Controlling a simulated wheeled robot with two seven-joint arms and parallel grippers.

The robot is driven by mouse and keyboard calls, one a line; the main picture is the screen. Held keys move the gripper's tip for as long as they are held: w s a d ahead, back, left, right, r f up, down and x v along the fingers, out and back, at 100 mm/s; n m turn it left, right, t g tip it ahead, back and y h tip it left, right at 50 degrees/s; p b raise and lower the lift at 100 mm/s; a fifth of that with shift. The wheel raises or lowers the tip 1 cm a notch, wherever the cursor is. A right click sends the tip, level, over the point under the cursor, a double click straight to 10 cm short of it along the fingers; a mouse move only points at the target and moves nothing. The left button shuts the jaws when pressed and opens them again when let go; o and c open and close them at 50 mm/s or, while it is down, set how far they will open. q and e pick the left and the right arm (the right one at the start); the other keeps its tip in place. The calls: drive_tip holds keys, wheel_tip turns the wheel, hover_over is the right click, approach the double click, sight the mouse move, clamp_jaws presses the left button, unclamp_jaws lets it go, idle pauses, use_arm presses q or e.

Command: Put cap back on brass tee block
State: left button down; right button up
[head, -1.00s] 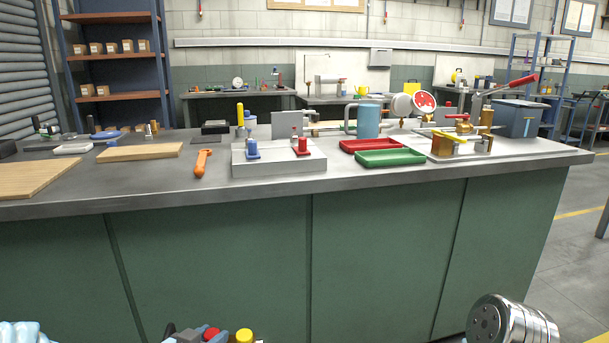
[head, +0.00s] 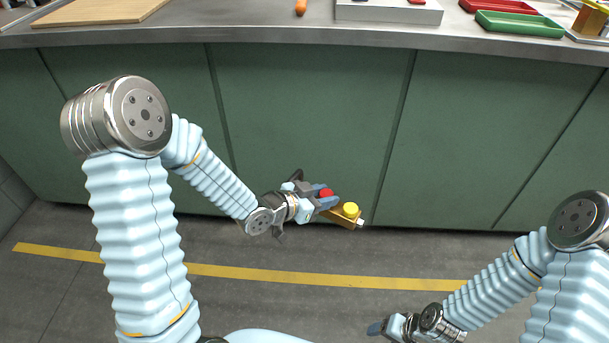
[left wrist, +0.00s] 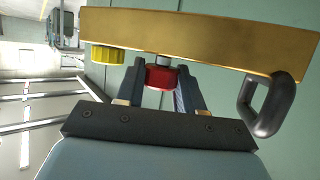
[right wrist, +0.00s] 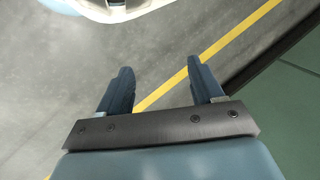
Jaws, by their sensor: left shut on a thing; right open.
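My left gripper (head: 325,198) hangs in front of the green cabinet, below the bench top. It is shut on a red knob-like part (left wrist: 160,77) joined by a short grey stem to a long brass block (left wrist: 200,38). The block also shows in the head view (head: 336,215). A yellow round cap (left wrist: 108,54) sits against the block beside the red part; it shows in the head view too (head: 350,209). A dark curved handle (left wrist: 268,105) is at the block's other end. My right gripper (right wrist: 160,68) is open and empty, low over the floor.
The bench edge (head: 250,37) crosses the top of the head view. On the bench are a wooden board (head: 100,12), a grey block (head: 390,12), a red tray (head: 497,6) and a green tray (head: 520,24). The cabinet front (head: 300,110) stands behind my left gripper.

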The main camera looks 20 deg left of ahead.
sight(353, 219)
use_arm(q)
drive_tip(key=d+f+m+g+h, duration=0.1)
drive_tip(key=d+f, duration=0.1)
drive_tip(key=d+f+m+g+h, duration=0.1)
drive_tip(key=d+f, duration=0.1)
drive_tip(key=d, duration=0.1)
drive_tip(key=d+f+m+g+h, duration=0.1)
drive_tip(key=d+f+m, duration=0.1)
drive_tip(key=d, duration=0.1)
drive_tip(key=shift+d+f, duration=0.1)
drive_tip(key=shift+f, duration=0.05)
